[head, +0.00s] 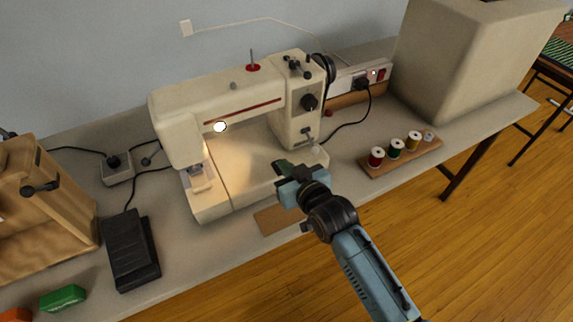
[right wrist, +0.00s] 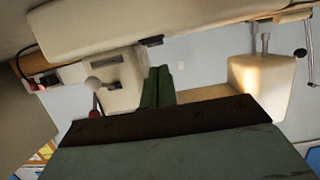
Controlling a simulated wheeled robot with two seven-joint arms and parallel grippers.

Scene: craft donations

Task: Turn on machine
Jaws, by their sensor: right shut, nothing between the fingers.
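The cream sewing machine (head: 235,110) stands on the grey table in the head view. Its needle area and bed are lit with a warm glow. It has a dark knob (head: 309,102) on its right column. My right gripper (head: 284,169) is shut and empty, in front of the machine's lower right part. I cannot tell whether it touches the machine. In the right wrist view its green fingers (right wrist: 157,87) are together, with the machine's body (right wrist: 110,30) close by. My left gripper is not in view.
A power strip with a red switch (head: 381,74) and black plug is behind right. Thread spools stand on a wooden rack (head: 400,158) at right. A black foot pedal (head: 130,250) and wooden box (head: 45,215) are at left. A large beige box (head: 465,60) stands back right.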

